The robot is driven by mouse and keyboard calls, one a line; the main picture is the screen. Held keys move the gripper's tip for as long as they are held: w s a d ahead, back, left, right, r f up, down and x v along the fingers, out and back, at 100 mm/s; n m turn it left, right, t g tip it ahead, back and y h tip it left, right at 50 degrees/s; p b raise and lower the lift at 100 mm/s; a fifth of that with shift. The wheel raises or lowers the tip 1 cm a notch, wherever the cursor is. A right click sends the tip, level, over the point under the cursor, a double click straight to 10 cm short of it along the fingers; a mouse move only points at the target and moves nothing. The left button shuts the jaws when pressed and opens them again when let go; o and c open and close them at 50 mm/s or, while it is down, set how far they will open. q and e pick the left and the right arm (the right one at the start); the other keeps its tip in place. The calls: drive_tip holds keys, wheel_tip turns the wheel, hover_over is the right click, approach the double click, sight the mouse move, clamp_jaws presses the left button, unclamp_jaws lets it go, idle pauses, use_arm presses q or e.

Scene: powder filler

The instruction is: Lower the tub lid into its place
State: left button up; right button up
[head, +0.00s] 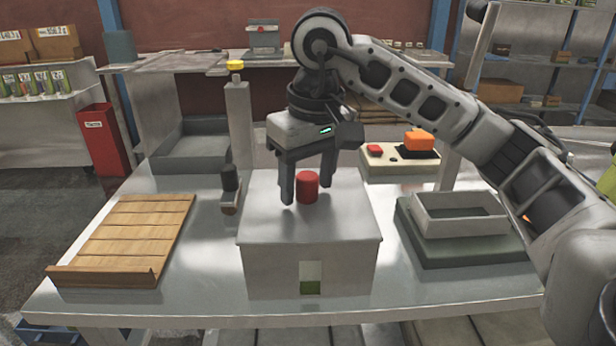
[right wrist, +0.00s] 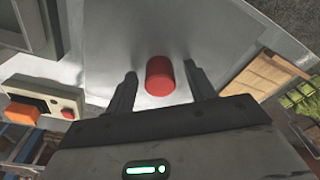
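The tub (head: 268,270) is a pale grey box standing at the middle of the table, with a small white and green label on its front. Its flat grey lid (head: 345,222) lies level on top, covering the tub's opening. A red cylindrical knob (head: 307,187) stands up from the lid. My right gripper (head: 308,188) points down over the lid, with one finger on each side of the knob. In the right wrist view, gaps show between the knob (right wrist: 159,76) and both fingers of the gripper (right wrist: 160,72), so it is open. My left gripper is not in view.
A slatted wooden tray (head: 130,240) lies to the left. A post with a yellow cap (head: 235,65) and a dark-topped nozzle (head: 230,180) stand beside the tub. A shallow grey tray on a scale (head: 460,250) sits right. A control box with an orange switch (head: 418,140) is behind.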

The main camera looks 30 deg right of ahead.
idle(0.3)
drive_tip(key=shift+r, duration=0.25)
drive_tip(key=r, duration=0.2)
drive_tip(key=r+p, duration=0.1)
drive_tip(key=r, duration=0.1)
drive_tip(key=r+p, duration=0.1)
drive_tip(key=r, duration=0.1)
drive_tip(key=shift+s, duration=0.3)
use_arm(q)
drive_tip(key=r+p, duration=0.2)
drive_tip(key=p, duration=0.1)
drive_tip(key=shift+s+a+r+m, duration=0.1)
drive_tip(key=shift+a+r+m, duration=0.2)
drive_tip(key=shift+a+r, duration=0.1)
use_arm(e)
wheel_tip(320, 180, up, 9)
drive_tip(key=s, duration=0.1)
drive_tip(key=shift+s+r, duration=0.15)
